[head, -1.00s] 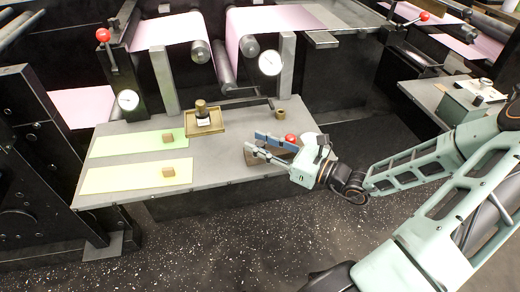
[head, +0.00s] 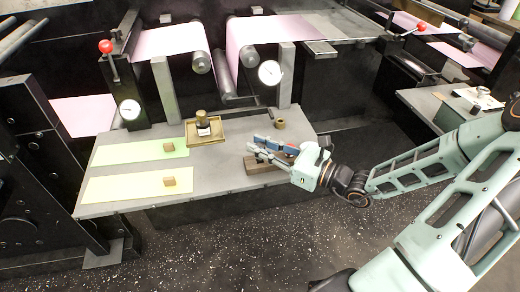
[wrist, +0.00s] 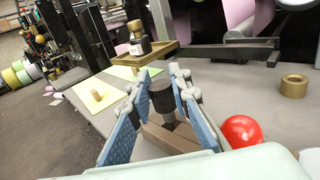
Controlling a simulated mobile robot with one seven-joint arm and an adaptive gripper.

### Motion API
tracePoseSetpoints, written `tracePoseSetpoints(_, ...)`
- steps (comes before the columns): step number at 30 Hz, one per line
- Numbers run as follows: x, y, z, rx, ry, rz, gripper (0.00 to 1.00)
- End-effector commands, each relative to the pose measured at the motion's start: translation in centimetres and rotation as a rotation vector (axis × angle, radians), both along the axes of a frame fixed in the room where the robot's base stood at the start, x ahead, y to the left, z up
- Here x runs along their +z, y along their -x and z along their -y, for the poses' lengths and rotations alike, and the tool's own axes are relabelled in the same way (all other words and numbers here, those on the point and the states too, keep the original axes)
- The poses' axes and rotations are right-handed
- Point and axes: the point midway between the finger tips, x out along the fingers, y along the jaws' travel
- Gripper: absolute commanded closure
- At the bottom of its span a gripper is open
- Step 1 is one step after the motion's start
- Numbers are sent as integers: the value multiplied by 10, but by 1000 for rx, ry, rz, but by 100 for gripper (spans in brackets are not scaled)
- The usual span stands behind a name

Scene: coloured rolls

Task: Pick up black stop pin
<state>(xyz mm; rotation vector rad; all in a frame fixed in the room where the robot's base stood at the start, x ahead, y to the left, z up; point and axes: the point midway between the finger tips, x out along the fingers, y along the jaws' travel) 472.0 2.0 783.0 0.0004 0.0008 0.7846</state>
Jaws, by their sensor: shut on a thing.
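The black stop pin (wrist: 162,97) has a ribbed black knob and a grey shaft below it. In the wrist view it stands between the blue-padded fingers of my gripper (wrist: 160,76), which is shut on it. The shaft points down toward a brown block (wrist: 170,138); I cannot tell whether its lower end is clear of the block. In the head view my gripper (head: 254,143) is over the brown block (head: 264,167) at the right part of the table, and its fingers hide the pin.
A red ball (wrist: 241,131) lies right of the fingers. A brass ring (wrist: 294,86) stands farther right. Green (head: 130,152) and yellow (head: 125,185) mats each hold a small block. Rollers and gauges line the back.

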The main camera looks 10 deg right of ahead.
Motion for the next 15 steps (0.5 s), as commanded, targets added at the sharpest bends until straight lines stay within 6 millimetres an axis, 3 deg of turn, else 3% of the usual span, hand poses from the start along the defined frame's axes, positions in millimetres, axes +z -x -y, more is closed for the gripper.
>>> tracePoseSetpoints(8,68,47,15,-3,5,-1,100)
tracePoseSetpoints(15,97,110,34,-5,1,-3,100)
